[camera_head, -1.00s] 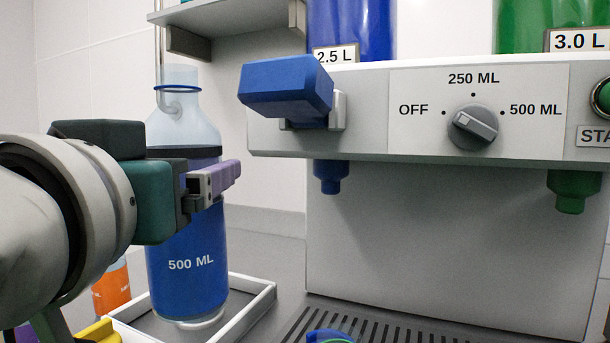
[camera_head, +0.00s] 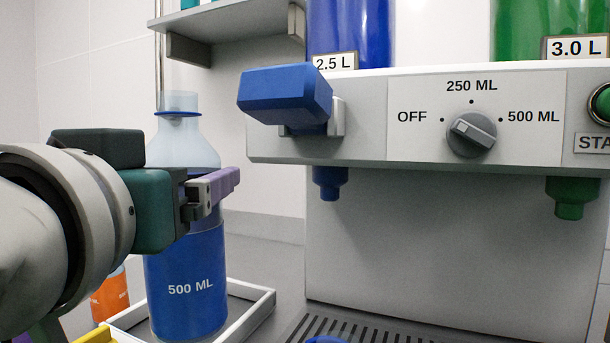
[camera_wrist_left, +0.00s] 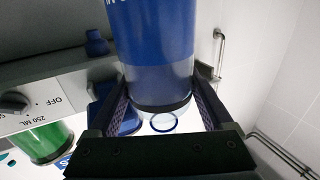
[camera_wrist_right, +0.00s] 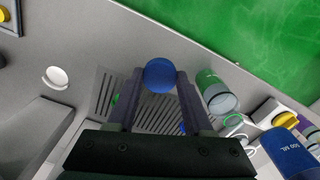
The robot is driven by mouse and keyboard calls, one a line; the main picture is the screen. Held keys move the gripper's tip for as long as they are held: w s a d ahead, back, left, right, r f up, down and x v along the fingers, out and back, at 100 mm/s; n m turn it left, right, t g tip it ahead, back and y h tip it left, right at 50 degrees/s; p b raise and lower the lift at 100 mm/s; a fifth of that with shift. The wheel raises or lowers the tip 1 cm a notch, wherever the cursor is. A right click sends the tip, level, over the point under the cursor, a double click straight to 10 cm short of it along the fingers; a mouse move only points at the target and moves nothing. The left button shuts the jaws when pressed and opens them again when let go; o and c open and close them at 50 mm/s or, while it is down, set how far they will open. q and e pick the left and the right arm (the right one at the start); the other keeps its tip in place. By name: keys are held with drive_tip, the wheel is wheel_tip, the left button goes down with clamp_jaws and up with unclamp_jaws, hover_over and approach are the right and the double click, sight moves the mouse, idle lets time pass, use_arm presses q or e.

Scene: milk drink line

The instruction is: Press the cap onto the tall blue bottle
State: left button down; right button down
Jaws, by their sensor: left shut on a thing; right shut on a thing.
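The tall blue bottle (camera_head: 188,285), labelled 500 ML, has a clear shoulder and neck with a blue ring; no cap sits on its mouth. It stands upright over the white tray (camera_head: 262,308); whether it touches the floor is hidden. My left gripper (camera_head: 215,187) is shut around its upper body. The left wrist view shows the bottle (camera_wrist_left: 155,50) between the fingers. In the right wrist view my right gripper (camera_wrist_right: 160,88) is shut on a round blue cap (camera_wrist_right: 160,72), apart from the bottle. My right gripper does not clearly show in the head view.
The dispenser (camera_head: 350,140) with a dial (camera_head: 472,134), a blue lever (camera_head: 285,92) and blue and green nozzles stands right of the bottle. A shelf (camera_head: 235,22) overhangs behind. An orange container (camera_head: 110,297) is at lower left. A slotted grate (camera_wrist_right: 160,112) lies below my right gripper.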

use_arm(q)
drive_tip(key=s+a+r+m+h+p, duration=0.1)
drive_tip(key=s+r+m+h+p, duration=0.1)
drive_tip(key=r+p, duration=1.3)
drive_tip(key=s+a+r+m+g+h+p, duration=0.1)
drive_tip(key=s+r+h+p, duration=0.3)
drive_tip(key=r+p, duration=1.1)
drive_tip(key=s+a+r+m+g+h+p, duration=0.1)
drive_tip(key=s+r+p, duration=0.5)
drive_tip(key=r+p, duration=1)
drive_tip(key=a+m+h+p, duration=0.1)
drive_tip(key=m+h+p, duration=0.1)
drive_tip(key=p, duration=0.2)
drive_tip(key=shift+s+a+h+p, duration=0.2)
drive_tip(key=shift+s+h+p, duration=0.15)
drive_tip(key=shift+s+h, duration=0.05)
drive_tip(key=shift+d+f+m, duration=0.1)
drive_tip(key=shift+m, duration=0.2)
drive_tip(key=w+d+f+m+g+h, duration=0.1)
drive_tip(key=d+m+g+h, duration=0.6)
drive_tip(key=d, duration=0.5)
drive_tip(key=shift+w+d+f+m+g+h, duration=0.2)
drive_tip(key=shift+m+g+h, duration=0.25)
drive_tip(key=shift+g, duration=0.85)
drive_tip(key=shift+f, duration=0.1)
